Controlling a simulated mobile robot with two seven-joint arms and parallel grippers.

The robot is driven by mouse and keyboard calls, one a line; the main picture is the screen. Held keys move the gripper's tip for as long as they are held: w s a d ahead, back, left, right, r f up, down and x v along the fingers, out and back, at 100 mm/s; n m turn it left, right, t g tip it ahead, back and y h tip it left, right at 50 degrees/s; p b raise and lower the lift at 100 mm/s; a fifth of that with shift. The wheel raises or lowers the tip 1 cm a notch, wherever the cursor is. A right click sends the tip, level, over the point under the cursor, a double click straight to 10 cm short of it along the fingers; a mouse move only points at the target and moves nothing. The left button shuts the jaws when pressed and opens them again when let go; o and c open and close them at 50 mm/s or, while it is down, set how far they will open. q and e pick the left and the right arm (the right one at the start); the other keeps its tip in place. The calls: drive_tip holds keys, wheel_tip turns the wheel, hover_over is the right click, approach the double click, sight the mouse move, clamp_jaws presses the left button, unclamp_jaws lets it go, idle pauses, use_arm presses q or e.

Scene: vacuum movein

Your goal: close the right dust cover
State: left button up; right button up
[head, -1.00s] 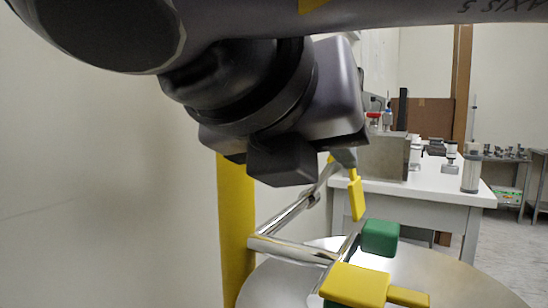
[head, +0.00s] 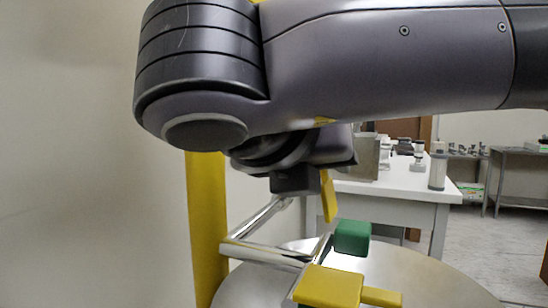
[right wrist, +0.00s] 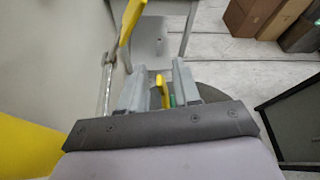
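A round metal surface (head: 430,280) lies at the bottom of the head view. A yellow handle-like part (head: 330,288), a green block (head: 352,237) and chrome bars (head: 265,252) stand over it, beside a yellow post (head: 207,230). I cannot tell which part is the right dust cover. My right gripper (head: 296,181) is above the bars, its fingers mostly hidden behind its own body. An upright yellow piece (head: 328,197) shows just right of it. In the right wrist view my right gripper (right wrist: 161,66) has its fingers apart, with yellow and green parts visible between them. My left gripper is not in view.
A plain wall (head: 90,200) stands close on the left. A white table (head: 395,185) with lab items is behind the round surface. The right wrist view shows brown boxes (right wrist: 262,14) and a dark cabinet (right wrist: 295,120) at the right, with open floor between.

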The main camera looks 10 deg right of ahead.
clamp_jaws()
idle(1.4)
